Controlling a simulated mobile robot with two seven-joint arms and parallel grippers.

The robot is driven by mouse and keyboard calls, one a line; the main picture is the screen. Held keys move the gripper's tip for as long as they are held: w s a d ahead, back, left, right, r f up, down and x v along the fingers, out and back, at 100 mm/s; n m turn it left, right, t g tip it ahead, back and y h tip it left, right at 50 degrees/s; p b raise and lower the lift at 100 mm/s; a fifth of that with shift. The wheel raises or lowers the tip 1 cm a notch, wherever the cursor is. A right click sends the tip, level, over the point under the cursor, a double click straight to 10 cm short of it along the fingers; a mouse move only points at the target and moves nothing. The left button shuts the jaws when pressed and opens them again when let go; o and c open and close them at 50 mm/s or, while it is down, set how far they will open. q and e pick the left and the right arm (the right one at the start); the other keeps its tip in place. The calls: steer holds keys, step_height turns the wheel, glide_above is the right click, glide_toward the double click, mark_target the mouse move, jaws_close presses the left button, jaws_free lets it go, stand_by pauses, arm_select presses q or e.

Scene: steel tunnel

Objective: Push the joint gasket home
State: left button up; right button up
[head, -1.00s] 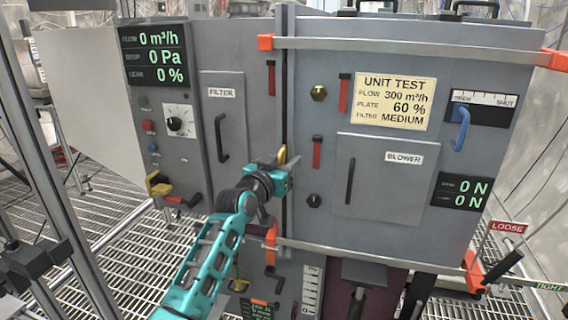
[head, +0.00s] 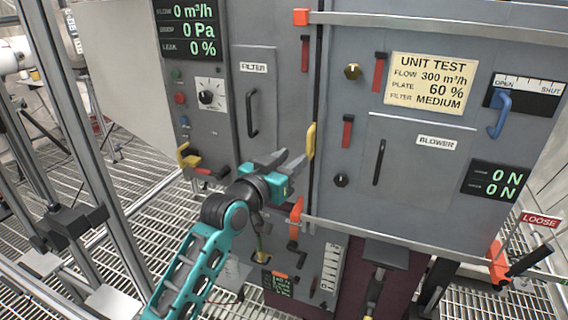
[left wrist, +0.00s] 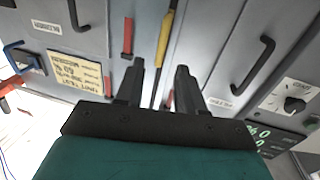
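The joint shows as a dark vertical seam (head: 317,75) between the filter and blower cabinets; I cannot clearly make out the gasket inside it. A yellow handle-like piece (head: 311,141) stands at the seam, and it also shows in the left wrist view (left wrist: 164,38). My left gripper (head: 285,160) is open and empty, just left of and below the yellow piece. In the left wrist view its two dark fingers (left wrist: 160,75) are apart, with the seam and the yellow piece's lower end between them in the picture. Contact cannot be told. My right gripper is not in view.
Red levers (head: 347,132) line the seam. Orange-ended rails (head: 430,28) cross the blower cabinet above and below. Metal posts (head: 95,150) stand at the left.

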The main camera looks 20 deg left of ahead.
arm_select(q)
steer(key=shift+s+a, duration=0.15)
steer(key=shift+s, duration=0.8)
steer(key=s+d+f+g, duration=0.2)
steer(key=s+f+g, duration=0.1)
steer(key=s+f, duration=0.9)
steer(key=s+d+f+g+y+p, duration=0.1)
steer(key=s+d+f+g, duration=0.2)
steer(key=s+f, duration=0.9)
step_height(320, 180, down, 4)
steer(key=shift+r+m+g, duration=0.2)
steer(key=shift+m+g, duration=0.2)
steer(key=shift+g, duration=0.1)
